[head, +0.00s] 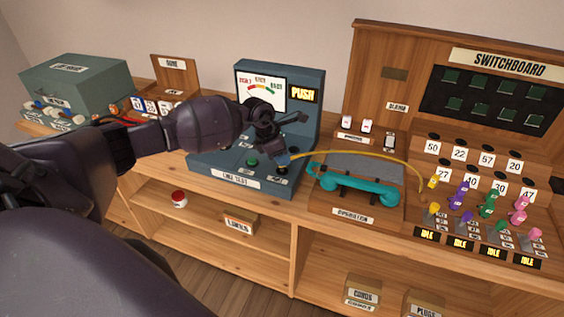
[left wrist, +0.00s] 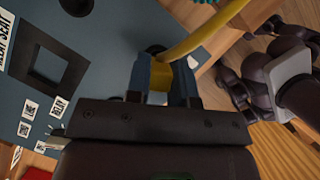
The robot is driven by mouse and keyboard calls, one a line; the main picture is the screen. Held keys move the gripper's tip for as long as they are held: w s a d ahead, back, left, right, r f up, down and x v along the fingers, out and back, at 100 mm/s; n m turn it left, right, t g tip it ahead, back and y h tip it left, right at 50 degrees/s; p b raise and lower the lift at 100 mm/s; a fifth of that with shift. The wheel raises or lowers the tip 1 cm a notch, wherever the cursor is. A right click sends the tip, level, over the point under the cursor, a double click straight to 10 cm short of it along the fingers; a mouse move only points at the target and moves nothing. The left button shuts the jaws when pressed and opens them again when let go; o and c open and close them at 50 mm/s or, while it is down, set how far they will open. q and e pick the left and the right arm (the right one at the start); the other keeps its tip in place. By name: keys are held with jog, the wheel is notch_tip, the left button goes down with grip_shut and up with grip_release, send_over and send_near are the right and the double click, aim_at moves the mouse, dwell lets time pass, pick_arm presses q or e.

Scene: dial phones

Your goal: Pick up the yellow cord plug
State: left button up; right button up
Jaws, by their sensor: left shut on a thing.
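My left gripper (head: 280,153) is over the front of the blue-grey line test unit (head: 228,180), near its green button and dark socket. In the left wrist view its fingers (left wrist: 160,88) are shut on the yellow cord plug (left wrist: 160,74), which shows between them. The plug's tip is hidden in the head view. My right gripper is not visible.
The teal handset (head: 355,187) lies on the operator stand right of the test unit. The switchboard (head: 487,98) stands at the right, with purple, green and pink plugs and several small levers before it. A green-grey cabinet (head: 80,82) is at the far left.

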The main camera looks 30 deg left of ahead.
pick_arm(q)
notch_tip(320, 180, up, 18)
jog(key=shift+f, duration=0.15)
dwell(0.7)
jog(key=shift+d+f, duration=0.1)
jog(key=shift+f, duration=0.05)
dwell(0.6)
